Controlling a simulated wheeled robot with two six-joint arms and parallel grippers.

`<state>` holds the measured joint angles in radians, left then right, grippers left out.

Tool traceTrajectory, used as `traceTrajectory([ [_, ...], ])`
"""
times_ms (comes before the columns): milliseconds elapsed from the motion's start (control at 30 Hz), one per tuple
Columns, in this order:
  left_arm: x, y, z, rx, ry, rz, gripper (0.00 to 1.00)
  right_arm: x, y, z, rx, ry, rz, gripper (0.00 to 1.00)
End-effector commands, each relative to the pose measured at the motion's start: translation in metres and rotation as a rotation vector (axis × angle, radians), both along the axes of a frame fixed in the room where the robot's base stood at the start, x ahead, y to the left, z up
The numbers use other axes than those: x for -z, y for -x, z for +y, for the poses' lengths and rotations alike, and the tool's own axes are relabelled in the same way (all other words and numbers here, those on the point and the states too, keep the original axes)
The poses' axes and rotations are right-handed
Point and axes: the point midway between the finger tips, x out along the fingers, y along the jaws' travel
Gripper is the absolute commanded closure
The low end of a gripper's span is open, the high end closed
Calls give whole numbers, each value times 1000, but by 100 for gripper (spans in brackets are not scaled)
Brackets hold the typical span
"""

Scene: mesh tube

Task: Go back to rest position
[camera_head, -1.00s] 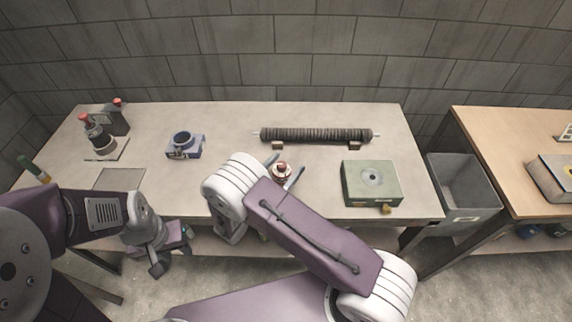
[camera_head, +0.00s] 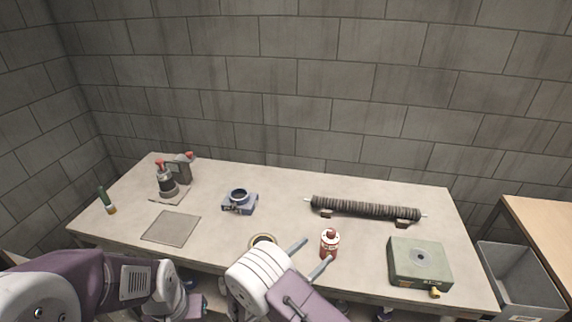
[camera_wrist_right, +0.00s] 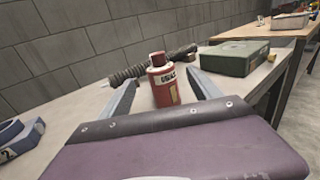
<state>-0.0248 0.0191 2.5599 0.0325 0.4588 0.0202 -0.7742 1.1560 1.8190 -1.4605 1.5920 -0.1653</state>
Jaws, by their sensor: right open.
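My right gripper (camera_head: 312,256) is open and empty over the table's front part. Its two grey fingers point toward a red and white bottle (camera_head: 329,243) that stands upright on the table. In the right wrist view the bottle (camera_wrist_right: 164,82) shows between the open fingers (camera_wrist_right: 163,95), and I cannot tell the exact gap to it. My left gripper (camera_head: 190,302) is low at the table's front edge, partly cut off by the frame, and its jaws cannot be made out.
A mesh-covered tube (camera_head: 365,207) rests on small blocks. A green box (camera_head: 420,262), blue clamp (camera_head: 239,201), grey plate (camera_head: 171,228), bottle stand (camera_head: 168,185) and green-handled tool (camera_head: 106,200) are on the table. A round ring (camera_head: 262,241) is near my right arm. A grey bin (camera_head: 520,280) stands right.

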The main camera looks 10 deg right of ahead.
Motion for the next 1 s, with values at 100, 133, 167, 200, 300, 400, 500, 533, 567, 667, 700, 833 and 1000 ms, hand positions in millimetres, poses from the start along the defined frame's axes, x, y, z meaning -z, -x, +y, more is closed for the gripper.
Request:
traceTrajectory([
  [100,-5,0,0,0,0,0,64,-22,-9,-25,76,-34,-39,27],
  [133,-7,0,0,0,0,0,64,-37,-14,-36,111,-59,-70,27],
  [167,-9,0,0,0,0,0,64,-55,-17,-51,150,-83,-100,27],
  [200,-11,0,0,0,0,0,64,-80,-14,-76,222,-114,-139,27],
  [300,-18,0,0,0,0,0,64,-120,33,-149,508,-265,-197,27],
  [400,-24,0,0,0,0,0,64,-118,114,-191,840,-554,-252,27],
  [500,-28,0,0,0,0,0,64,-90,187,-173,1166,-949,-373,27],
  [533,-29,0,0,0,0,0,64,-79,201,-157,1255,-1078,-426,27],
  [567,-30,0,0,0,0,0,64,-70,209,-139,1333,-1197,-482,27],
  [667,-29,0,0,0,0,0,64,-48,211,-84,1513,-1510,-648,27],
  [700,-29,0,0,0,0,0,64,-41,207,-68,1566,-1592,-701,27],
  [833,-29,0,0,0,0,0,64,-33,183,-44,1644,-1755,-852,27],
  [1000,-29,0,0,0,0,0,64,-34,173,-44,1630,-1792,-886,27],
])
